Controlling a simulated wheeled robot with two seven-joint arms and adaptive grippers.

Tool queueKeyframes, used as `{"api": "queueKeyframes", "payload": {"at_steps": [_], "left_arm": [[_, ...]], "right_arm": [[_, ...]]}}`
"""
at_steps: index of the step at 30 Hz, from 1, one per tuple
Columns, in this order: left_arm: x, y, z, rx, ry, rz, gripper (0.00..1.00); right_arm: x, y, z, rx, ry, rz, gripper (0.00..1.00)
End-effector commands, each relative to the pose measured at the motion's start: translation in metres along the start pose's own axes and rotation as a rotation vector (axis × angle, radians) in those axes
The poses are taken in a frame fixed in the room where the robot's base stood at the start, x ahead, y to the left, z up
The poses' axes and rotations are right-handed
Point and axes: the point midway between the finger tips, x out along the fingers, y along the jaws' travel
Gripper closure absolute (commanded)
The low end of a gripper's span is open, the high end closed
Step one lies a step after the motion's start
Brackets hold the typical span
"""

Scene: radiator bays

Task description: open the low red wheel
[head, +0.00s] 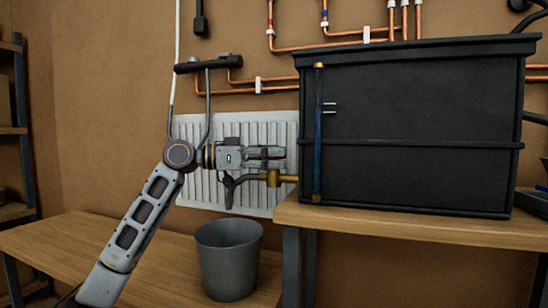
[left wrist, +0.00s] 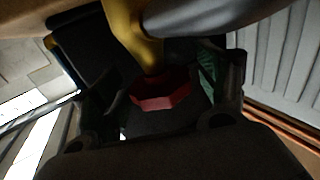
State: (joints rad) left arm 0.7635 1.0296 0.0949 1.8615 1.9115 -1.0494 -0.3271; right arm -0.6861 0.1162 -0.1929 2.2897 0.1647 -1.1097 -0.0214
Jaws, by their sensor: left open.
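The low red wheel (left wrist: 160,92) shows in the left wrist view as a dark red, many-sided knob below a yellow brass valve body (left wrist: 122,25). In the head view the brass valve (head: 273,178) sticks out beside the radiator, and the wheel is mostly hidden by my gripper. My left gripper (head: 277,158) is open, with its fingers at the valve. In the left wrist view its fingers stand on either side of the wheel; I cannot tell whether they touch it. My right gripper is out of view.
A white radiator (head: 190,190) is on the wall behind my gripper. A large black crate (head: 420,125) stands on a wooden bench (head: 400,221) to the right. A grey bucket (head: 229,270) stands below the gripper. Copper pipes (head: 225,93) run along the wall above.

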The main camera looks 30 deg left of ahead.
Motion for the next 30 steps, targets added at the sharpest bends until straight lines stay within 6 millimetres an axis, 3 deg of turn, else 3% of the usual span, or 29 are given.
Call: {"api": "queueKeyframes", "payload": {"at_steps": [9, 20, 30], "left_arm": [[0.0010, -0.0001, 0.0003, -0.001, 0.000, 0.000, 0.26], [0.0009, -0.0001, 0.0004, 0.000, -0.001, 0.000, 0.72], [0.0009, 0.0001, 0.0007, 0.001, -0.002, -0.017, 0.72]], "right_arm": [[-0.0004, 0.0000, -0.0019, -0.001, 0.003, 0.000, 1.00], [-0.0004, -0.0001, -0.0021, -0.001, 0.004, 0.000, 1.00], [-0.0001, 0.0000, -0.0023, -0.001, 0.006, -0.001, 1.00]]}}
